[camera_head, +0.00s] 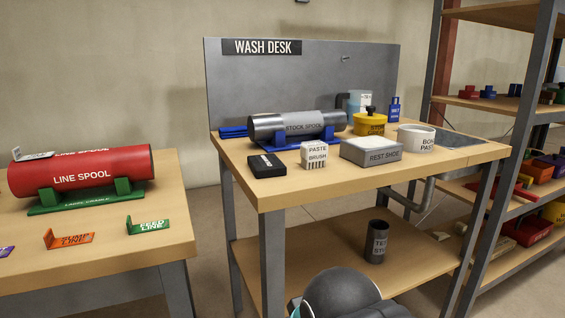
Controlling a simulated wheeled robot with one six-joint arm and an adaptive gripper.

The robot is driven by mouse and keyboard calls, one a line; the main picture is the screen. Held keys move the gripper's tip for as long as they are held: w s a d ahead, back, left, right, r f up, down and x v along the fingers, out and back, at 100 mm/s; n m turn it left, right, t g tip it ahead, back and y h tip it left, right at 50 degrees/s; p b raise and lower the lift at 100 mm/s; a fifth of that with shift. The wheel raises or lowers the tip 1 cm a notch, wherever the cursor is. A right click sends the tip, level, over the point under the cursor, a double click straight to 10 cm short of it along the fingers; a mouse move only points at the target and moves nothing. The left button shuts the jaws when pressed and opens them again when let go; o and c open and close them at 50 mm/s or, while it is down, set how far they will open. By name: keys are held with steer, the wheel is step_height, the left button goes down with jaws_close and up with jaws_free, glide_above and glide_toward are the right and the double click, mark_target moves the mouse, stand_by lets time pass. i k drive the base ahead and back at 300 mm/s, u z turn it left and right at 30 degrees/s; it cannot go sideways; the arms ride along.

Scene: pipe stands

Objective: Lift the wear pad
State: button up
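No label that I can read says wear pad. A small black block (267,165) lies flat at the left front of the wash desk's wooden top (345,184); its marking is too small to read, so I cannot tell if it is the wear pad. A grey block marked REST SHOE (385,158), with a white top, sits at the front middle. A white block marked PASTE BRUSH (314,155) stands between them. A dark rounded part of my arm shows at the bottom edge. My gripper is not in view.
A grey STOCK SPOOL (297,125) rests on a blue cradle (274,144) behind. A yellow pot (369,124) and white BORE PASTE cup (416,138) stand right. A red LINE SPOOL (80,172) lies on the left table. Shelving (496,103) stands at right.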

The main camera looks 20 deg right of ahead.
mark_target(262, 166)
steer(key=k, duration=1.3)
steer(key=z, duration=0.5)
steer(key=i, duration=1)
steer(key=u, duration=0.55)
